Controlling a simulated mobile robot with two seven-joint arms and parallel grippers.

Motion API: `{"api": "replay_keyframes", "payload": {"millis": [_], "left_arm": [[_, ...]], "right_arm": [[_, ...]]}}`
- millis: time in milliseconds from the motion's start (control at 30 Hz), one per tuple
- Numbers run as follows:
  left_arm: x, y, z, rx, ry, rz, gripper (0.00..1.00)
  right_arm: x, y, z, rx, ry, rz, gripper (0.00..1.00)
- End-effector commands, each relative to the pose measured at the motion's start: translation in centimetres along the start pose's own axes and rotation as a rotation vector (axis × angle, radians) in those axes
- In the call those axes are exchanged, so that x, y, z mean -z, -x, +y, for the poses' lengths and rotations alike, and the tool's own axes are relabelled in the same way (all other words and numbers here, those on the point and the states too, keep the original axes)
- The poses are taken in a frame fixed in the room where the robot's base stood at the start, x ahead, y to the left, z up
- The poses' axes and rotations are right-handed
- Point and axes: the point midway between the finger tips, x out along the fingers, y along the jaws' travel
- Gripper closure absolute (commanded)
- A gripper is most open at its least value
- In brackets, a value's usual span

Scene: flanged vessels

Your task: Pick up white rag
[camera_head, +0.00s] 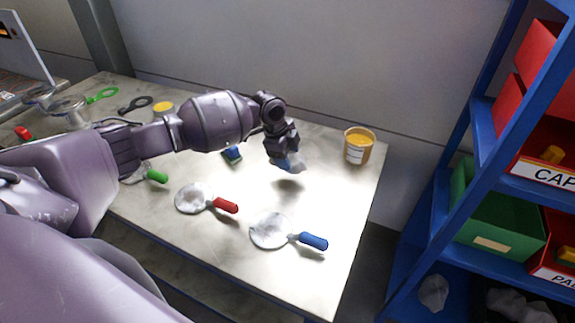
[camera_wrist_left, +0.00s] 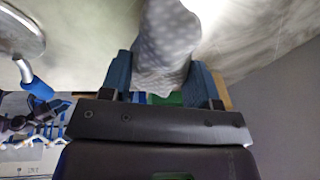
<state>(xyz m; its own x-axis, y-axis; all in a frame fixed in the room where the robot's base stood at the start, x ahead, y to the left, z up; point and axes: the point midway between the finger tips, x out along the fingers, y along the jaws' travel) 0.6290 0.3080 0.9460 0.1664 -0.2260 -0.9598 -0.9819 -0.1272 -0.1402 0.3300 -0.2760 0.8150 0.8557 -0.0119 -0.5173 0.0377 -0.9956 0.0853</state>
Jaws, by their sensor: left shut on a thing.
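The white rag (camera_wrist_left: 165,45) is dotted and bunched. In the left wrist view it sits between the blue fingers of my left gripper (camera_wrist_left: 165,80), which is shut on it. In the head view my left gripper (camera_head: 288,162) is over the back right part of the table, and a small pale part of the rag (camera_head: 298,168) shows at its fingertips. The rag appears to hang just above the table top, with a shadow below.
On the table (camera_head: 325,275) lie round tools with a blue handle (camera_head: 313,241), red handle (camera_head: 225,205) and green handle (camera_head: 157,176). A blue shelf (camera_head: 465,120) with bins stands right.

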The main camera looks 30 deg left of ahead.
Motion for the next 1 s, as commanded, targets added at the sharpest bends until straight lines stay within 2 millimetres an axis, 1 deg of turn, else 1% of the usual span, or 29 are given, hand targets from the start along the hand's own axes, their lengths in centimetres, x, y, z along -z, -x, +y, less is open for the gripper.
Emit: {"api": "replay_keyframes", "payload": {"millis": [33,200,400,500,600,700,833,1000], "left_arm": [[0.3,1.5,-0.2,0.004,-0.003,0.0,0.68],[1.4,5.8,-0.9,0.004,-0.003,0.0,0.68],[2.6,10.3,-1.5,0.003,-0.002,0.001,0.68],[3.0,11.9,-1.8,0.003,-0.002,0.0,0.68],[3.4,13.2,-1.9,0.001,0.0,0.0,0.68],[3.6,14.1,-2.1,0.002,-0.001,0.0,0.68],[3.7,14.6,-2.1,0.0,-0.001,0.0,0.68],[3.7,14.7,-2.1,0.0,-0.001,0.0,0.68]], "right_arm": [[0.3,0.0,0.0,0.0,0.0,0.004,0.39],[0.5,0.1,0.0,0.0,0.0,0.006,0.39],[0.3,0.2,0.0,-0.001,-0.001,0.0,0.39],[-0.1,0.4,0.1,-0.002,-0.002,-0.007,0.39],[-0.4,0.6,0.1,-0.002,-0.003,-0.015,0.39],[-0.7,0.6,0.1,-0.003,-0.003,-0.02,0.39],[-0.7,0.6,0.1,-0.003,-0.003,-0.02,0.39],[-0.5,0.5,0.1,-0.002,-0.002,-0.016,0.39]]}}
